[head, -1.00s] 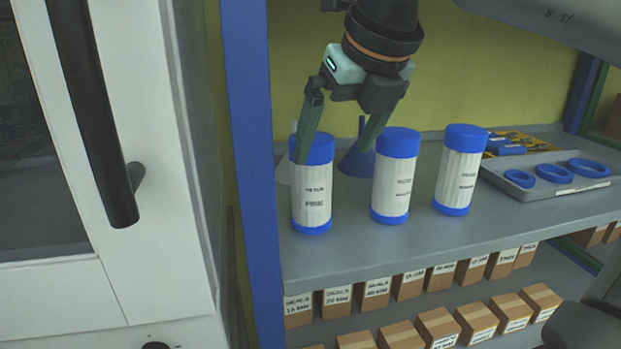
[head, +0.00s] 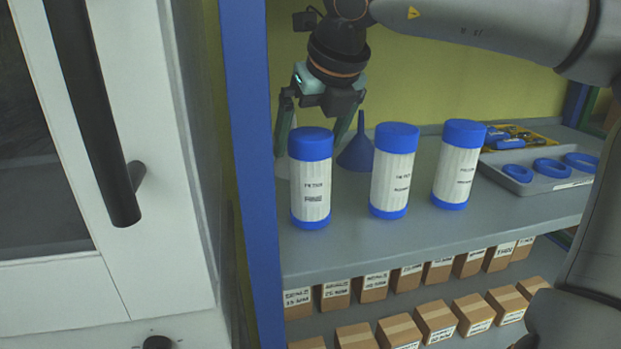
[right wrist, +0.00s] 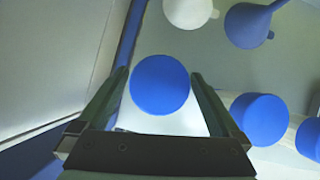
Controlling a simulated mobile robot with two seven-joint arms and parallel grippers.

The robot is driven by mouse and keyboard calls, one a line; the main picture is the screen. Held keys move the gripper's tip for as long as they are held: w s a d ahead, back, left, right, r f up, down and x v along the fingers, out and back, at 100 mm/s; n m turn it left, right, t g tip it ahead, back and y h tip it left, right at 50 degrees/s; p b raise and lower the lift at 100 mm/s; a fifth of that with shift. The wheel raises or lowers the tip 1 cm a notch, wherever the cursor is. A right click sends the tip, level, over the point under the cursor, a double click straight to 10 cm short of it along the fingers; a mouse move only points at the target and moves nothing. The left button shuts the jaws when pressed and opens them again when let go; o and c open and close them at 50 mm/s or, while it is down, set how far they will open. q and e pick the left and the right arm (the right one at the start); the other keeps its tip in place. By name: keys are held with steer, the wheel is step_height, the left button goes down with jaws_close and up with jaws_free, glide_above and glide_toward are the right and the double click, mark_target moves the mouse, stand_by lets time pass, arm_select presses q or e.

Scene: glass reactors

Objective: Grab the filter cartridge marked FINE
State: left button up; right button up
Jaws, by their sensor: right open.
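Three white filter cartridges with blue end caps stand upright in a row on the grey shelf: a left one (head: 311,180), a middle one (head: 394,175) and a right one (head: 458,166). Each has small dark print; its lower word is too blurred to read surely, so I cannot tell which is FINE. My right gripper (head: 312,138) is open at the left cartridge, its fingertips partly hidden behind it. In the right wrist view, that cartridge's blue cap (right wrist: 160,84) sits between the two spread fingers, with gaps at both sides. My left gripper is not in view.
A blue funnel (head: 356,150) and a partly hidden pale object stand behind the left cartridge. A grey tray (head: 540,183) with blue rings is at the right. A blue post (head: 250,170) and white cabinet (head: 165,240) bound the left. Labelled boxes (head: 437,322) fill the lower shelf.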

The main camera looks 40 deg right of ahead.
steer(key=shift+c, duration=0.2)
jaws_close()
stand_by(0.5)
